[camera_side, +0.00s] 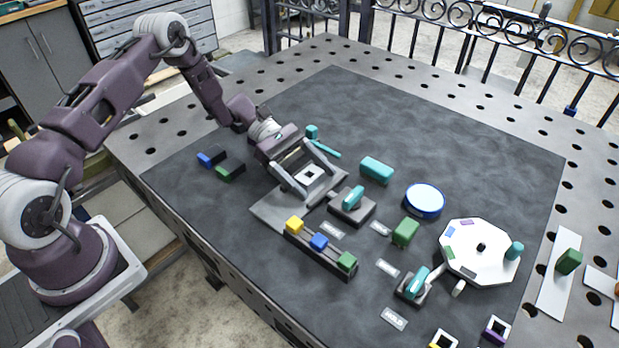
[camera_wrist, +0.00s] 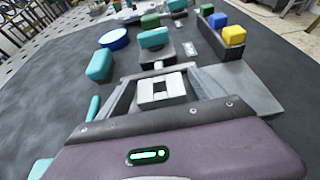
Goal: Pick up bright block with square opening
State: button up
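The bright white block (camera_side: 311,174) with a dark square opening rests on a light grey plate (camera_side: 268,212). It shows again in the wrist view (camera_wrist: 161,91), with the opening facing up. My gripper (camera_side: 322,179) is low over the plate with its fingers spread, one on each side of the block. In the wrist view my gripper (camera_wrist: 162,75) shows a gap between the block and each finger. Whether the fingers touch the plate is hard to tell.
A dark rack (camera_side: 320,249) with yellow, blue and green blocks stands in front of the plate. A teal-handled grey piece (camera_side: 352,204), a teal block (camera_side: 377,170) and a blue-rimmed disc (camera_side: 425,200) lie to the right. A white turntable (camera_side: 480,272) stands farther right.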

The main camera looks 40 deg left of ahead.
grip_shut()
jog(key=shift+r, duration=0.15)
